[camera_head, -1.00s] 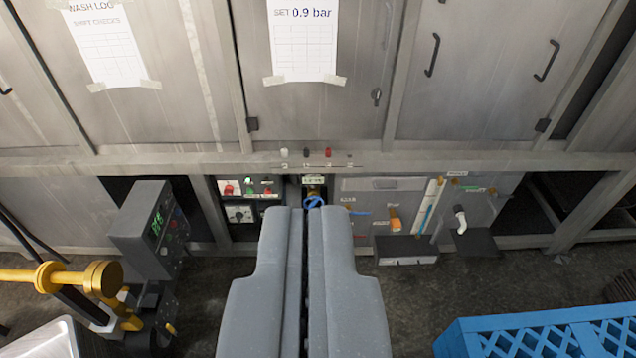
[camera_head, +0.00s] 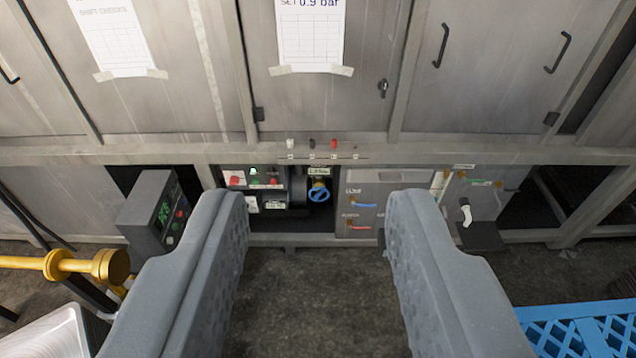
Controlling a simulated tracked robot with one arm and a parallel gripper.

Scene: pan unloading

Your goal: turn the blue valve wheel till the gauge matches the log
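The blue valve wheel (camera_head: 319,194) is small and sits low in a dark recess under the cabinet front, with a brass-coloured fitting just above it. A small pale label or display (camera_head: 319,171) is above the fitting; its text is too small to read. The log sheet (camera_head: 310,32) is taped to the middle door and reads "SET 0.9 bar". My gripper (camera_head: 320,215) is wide open and empty. Its two grey fingers stand left and right of the wheel in the picture, well short of it and not touching it.
A blue crate (camera_head: 580,330) is at lower right. A white pipe elbow (camera_head: 466,212) sticks out right of the recess. The floor between my fingers is clear.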

